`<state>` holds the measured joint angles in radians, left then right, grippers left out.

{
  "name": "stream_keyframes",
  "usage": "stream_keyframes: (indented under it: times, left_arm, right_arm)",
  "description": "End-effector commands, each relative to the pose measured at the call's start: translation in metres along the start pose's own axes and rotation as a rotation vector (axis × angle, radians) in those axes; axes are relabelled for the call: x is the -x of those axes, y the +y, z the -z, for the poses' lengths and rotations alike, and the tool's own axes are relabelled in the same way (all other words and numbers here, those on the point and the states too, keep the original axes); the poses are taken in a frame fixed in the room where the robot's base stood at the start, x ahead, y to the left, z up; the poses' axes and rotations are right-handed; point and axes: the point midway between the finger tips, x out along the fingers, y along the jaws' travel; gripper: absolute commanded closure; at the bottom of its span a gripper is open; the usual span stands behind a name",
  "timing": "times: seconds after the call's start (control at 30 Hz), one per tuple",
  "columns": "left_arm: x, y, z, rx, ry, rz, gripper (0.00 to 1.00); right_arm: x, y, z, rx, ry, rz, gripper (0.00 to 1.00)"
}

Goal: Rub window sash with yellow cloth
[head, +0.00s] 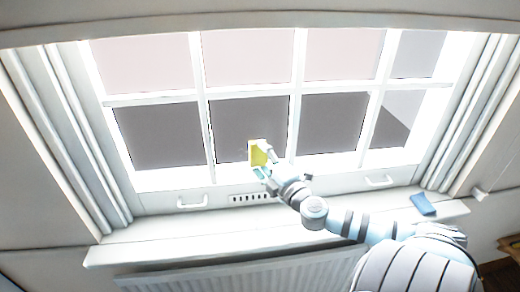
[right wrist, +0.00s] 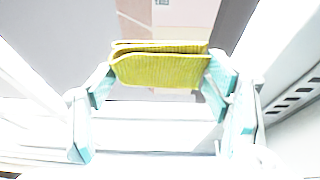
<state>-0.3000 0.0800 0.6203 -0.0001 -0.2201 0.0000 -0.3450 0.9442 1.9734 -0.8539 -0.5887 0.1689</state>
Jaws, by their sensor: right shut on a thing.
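The window sash (head: 246,175) is a white frame with several panes, and it fills the upper middle of the head view. My right gripper (head: 265,167) is at its lower middle, in front of the bottom rail and pane. It is shut on the yellow cloth (head: 257,153), which is folded and stands up from the fingers. In the right wrist view the cloth (right wrist: 160,68) spans between the two teal fingers. I cannot tell whether the cloth touches the sash. My left gripper is not in view.
A white sill (head: 200,240) runs below the window, with a blue cloth-like item (head: 423,204) at its right end. A radiator (head: 240,272) is below. Two handles (head: 192,203) and a slotted vent (head: 252,198) are on the lower frame.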

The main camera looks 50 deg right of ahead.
Motion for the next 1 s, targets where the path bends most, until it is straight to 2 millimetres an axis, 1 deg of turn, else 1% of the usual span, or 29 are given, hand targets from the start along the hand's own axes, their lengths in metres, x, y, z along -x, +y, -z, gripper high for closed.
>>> stream_keyframes:
  times: [0.13, 0.23, 0.3, 0.43, 0.5, 0.7, 0.8, 1.0]
  left_arm:
    - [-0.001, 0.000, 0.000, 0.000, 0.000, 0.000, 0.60]
    - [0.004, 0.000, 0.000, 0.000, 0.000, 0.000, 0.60]
    - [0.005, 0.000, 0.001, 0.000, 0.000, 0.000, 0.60]
    - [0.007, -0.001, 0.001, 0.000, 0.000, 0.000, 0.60]
    - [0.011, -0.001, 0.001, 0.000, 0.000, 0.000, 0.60]
    - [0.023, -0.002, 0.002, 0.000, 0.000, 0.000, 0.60]
    - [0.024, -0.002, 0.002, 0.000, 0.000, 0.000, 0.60]
    - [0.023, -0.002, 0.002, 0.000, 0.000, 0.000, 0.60]
  right_arm:
    - [-0.006, 0.000, 0.017, -0.010, 0.000, -0.004, 0.51]
    - [-0.010, 0.001, 0.028, -0.007, -0.002, -0.001, 0.51]
    - [-0.012, 0.001, 0.033, -0.005, 0.000, -0.002, 0.51]
    - [-0.014, 0.001, 0.038, -0.002, 0.001, -0.001, 0.51]
    - [-0.017, 0.002, 0.043, -0.005, -0.002, -0.001, 0.51]
    - [-0.028, 0.003, 0.066, -0.006, 0.000, -0.001, 0.51]
    - [-0.031, 0.002, 0.071, -0.003, 0.001, -0.001, 0.51]
    - [-0.031, 0.000, 0.071, -0.001, 0.001, -0.001, 0.51]
